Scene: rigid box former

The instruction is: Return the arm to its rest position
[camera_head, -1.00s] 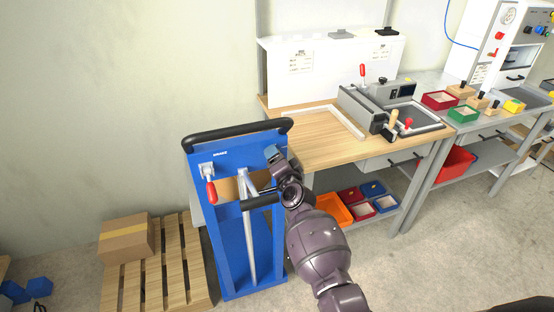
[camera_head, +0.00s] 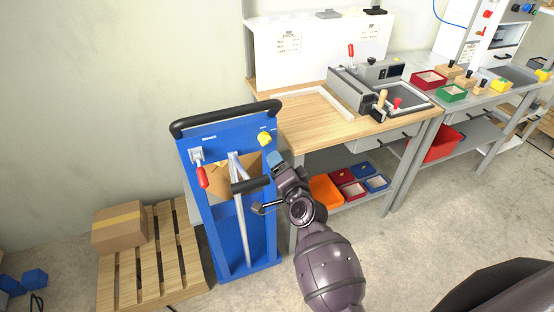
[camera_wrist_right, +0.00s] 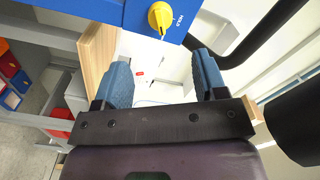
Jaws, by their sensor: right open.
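My right arm reaches up from the bottom of the head view. My right gripper (camera_head: 276,163) is beside the right edge of the blue box former (camera_head: 231,237), below its yellow knob (camera_head: 264,139). In the right wrist view, the two blue fingers of the gripper (camera_wrist_right: 163,76) are spread apart with nothing between them. The yellow knob (camera_wrist_right: 160,18) and its blue panel show beyond the fingers, apart from them. My left gripper is not in view.
The former carries a black top bar (camera_head: 226,119), a red-handled clamp (camera_head: 202,176) and a black lever grip (camera_head: 249,185) close to my gripper. A wooden bench (camera_head: 316,132) stands to the right. A pallet (camera_head: 158,270) with a carton (camera_head: 119,227) is at left.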

